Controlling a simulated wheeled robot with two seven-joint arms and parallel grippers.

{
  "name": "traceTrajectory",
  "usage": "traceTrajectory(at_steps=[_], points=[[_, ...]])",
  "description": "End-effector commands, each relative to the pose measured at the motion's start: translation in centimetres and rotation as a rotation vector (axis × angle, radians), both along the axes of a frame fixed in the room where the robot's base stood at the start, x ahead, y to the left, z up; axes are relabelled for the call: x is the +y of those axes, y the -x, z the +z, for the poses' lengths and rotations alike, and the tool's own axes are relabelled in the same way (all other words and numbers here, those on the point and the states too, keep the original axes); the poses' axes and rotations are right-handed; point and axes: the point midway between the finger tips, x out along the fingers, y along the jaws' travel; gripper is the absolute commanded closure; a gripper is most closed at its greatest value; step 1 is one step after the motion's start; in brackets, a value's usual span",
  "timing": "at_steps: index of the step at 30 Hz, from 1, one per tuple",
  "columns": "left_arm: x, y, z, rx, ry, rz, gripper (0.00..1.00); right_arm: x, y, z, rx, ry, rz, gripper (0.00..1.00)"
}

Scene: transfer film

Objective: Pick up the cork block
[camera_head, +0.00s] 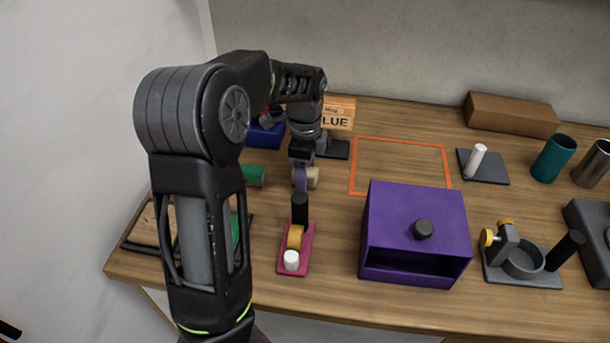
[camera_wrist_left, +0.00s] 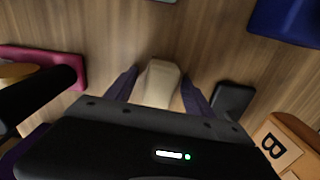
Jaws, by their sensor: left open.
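A pale beige block, which looks like the cork block (camera_wrist_left: 160,84), stands on the wooden table between the two purple fingers of my left gripper (camera_wrist_left: 158,76). In the wrist view the fingers are open, one on each side, with a narrow gap showing. In the head view the block (camera_head: 313,178) shows just right of my left gripper (camera_head: 301,178), partly hidden by it. I cannot tell whether a finger touches it. My right gripper is not in view.
An orange outlined square (camera_head: 400,139) on the table is empty.

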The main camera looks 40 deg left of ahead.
Motion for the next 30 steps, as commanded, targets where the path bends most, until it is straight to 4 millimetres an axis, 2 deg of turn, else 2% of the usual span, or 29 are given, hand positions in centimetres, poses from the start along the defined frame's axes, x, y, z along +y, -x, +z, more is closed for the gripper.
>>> traceTrajectory(at_steps=[11, 30], points=[[0.0, -0.01, 0.04, 0.0, 0.0, 0.0, 0.38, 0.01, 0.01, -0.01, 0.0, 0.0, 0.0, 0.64], [0.0, -0.01, 0.04, 0.0, 0.0, 0.0, 0.9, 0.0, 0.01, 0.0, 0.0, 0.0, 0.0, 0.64]])
